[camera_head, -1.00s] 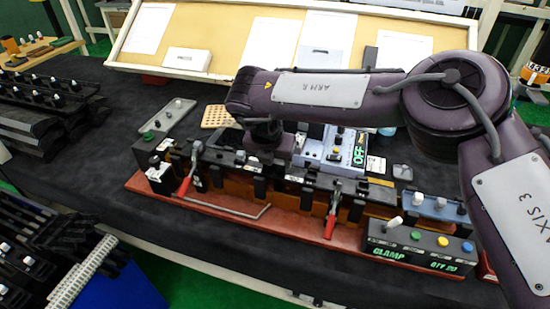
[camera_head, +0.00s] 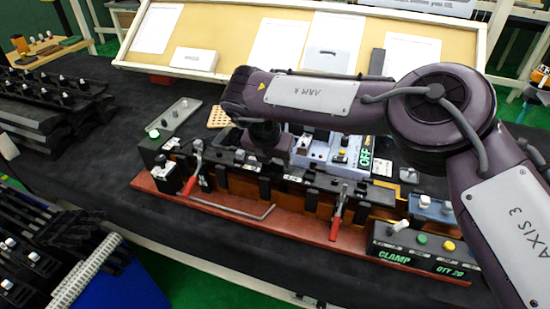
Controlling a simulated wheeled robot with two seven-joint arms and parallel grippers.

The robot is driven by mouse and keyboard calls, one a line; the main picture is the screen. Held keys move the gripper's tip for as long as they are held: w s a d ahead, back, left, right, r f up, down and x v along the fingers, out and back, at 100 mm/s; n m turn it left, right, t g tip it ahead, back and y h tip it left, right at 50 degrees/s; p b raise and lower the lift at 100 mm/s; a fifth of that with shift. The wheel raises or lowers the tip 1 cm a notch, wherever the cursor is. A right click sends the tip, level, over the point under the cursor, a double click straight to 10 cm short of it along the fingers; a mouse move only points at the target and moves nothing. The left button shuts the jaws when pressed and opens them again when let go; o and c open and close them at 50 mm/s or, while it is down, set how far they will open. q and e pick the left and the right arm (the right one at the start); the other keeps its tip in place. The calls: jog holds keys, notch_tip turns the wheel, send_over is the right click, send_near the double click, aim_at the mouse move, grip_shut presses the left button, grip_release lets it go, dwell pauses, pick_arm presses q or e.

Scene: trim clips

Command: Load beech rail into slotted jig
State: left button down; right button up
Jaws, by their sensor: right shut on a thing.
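The slotted jig (camera_head: 213,203) has a red-brown base and a row of black uprights, and stands on the dark table. An orange-brown wooden strip, which looks like the beech rail (camera_head: 283,191), shows between the uprights, along the jig. My right gripper (camera_head: 266,158) is over the middle-left of the jig, pointing down and shut on what appears to be this rail. Its fingertips are hidden by the jig's black parts, so I cannot tell how deep the rail sits. Two red-handled clamps (camera_head: 191,184) and (camera_head: 337,222) are on the jig's front. My left gripper is out of view.
A black clamp box (camera_head: 420,250) with buttons stands at the jig's front right. A grey-blue device (camera_head: 325,150) is behind the jig. A sloped board (camera_head: 230,55) with papers closes off the back. Black parts are stacked at the left. The table front is clear.

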jog(key=shift+a, duration=0.15)
jog(key=o, duration=1)
jog(key=shift+o, duration=1.4)
jog(key=shift+a, duration=0.15)
jog(key=shift+s+r, duration=0.1)
jog(key=shift+r, duration=0.3)
jog(key=b+v, duration=0.2)
jog(key=v, duration=0.5)
jog(key=shift+a, duration=0.1)
